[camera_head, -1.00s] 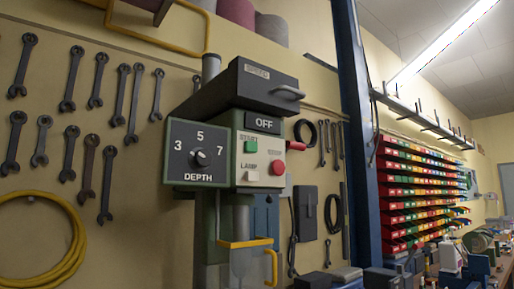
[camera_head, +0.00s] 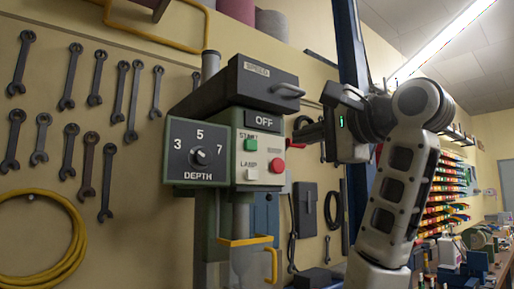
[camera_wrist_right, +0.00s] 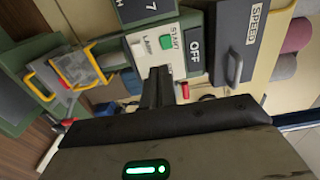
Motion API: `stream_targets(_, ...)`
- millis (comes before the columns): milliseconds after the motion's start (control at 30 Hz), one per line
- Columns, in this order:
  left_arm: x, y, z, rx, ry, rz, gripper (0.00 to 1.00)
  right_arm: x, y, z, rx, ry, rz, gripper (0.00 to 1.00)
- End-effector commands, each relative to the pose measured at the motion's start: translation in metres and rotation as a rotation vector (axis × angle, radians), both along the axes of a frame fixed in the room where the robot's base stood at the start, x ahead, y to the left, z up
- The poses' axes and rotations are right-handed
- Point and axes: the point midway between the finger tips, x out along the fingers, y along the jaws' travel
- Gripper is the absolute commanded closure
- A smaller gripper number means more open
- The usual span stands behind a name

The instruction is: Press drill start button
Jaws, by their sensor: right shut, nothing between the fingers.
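The drill's control panel shows a green START button (camera_head: 251,144), a red button (camera_head: 277,166) and a white LAMP button (camera_head: 252,174) under a dark display (camera_head: 265,117) reading OFF. My right gripper (camera_head: 297,136) is shut and empty, its fingertips just right of the panel, level with the START button and apart from it in the picture. In the right wrist view the shut fingers (camera_wrist_right: 158,72) point at the panel, with the green START button (camera_wrist_right: 166,42) beyond their tips. The red button is not visible there, probably hidden by the fingers. My left gripper is out of view.
A black DEPTH dial (camera_head: 200,157) is left of the buttons. A dark SPEED box (camera_head: 257,80) with a handle juts out above the panel. A yellow-framed guard (camera_head: 247,242) hangs below. Wrenches (camera_head: 70,75) and a yellow hose (camera_head: 35,275) hang on the wall.

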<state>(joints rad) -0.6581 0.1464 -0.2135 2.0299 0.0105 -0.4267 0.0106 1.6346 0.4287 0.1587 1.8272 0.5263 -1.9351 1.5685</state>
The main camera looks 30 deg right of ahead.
Motion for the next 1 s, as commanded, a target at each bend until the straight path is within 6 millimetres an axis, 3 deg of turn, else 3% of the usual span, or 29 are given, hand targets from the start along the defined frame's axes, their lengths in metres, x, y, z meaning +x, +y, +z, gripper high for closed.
stream_targets(267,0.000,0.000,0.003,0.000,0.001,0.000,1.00,0.009,0.001,0.000,-0.002,0.004,0.000,1.00)
stream_targets(800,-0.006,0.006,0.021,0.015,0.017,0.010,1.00,0.113,0.009,0.002,-0.002,0.005,-0.001,1.00)
stream_targets(1000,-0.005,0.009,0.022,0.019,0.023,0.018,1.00,0.135,0.011,0.001,-0.004,0.002,-0.001,1.00)
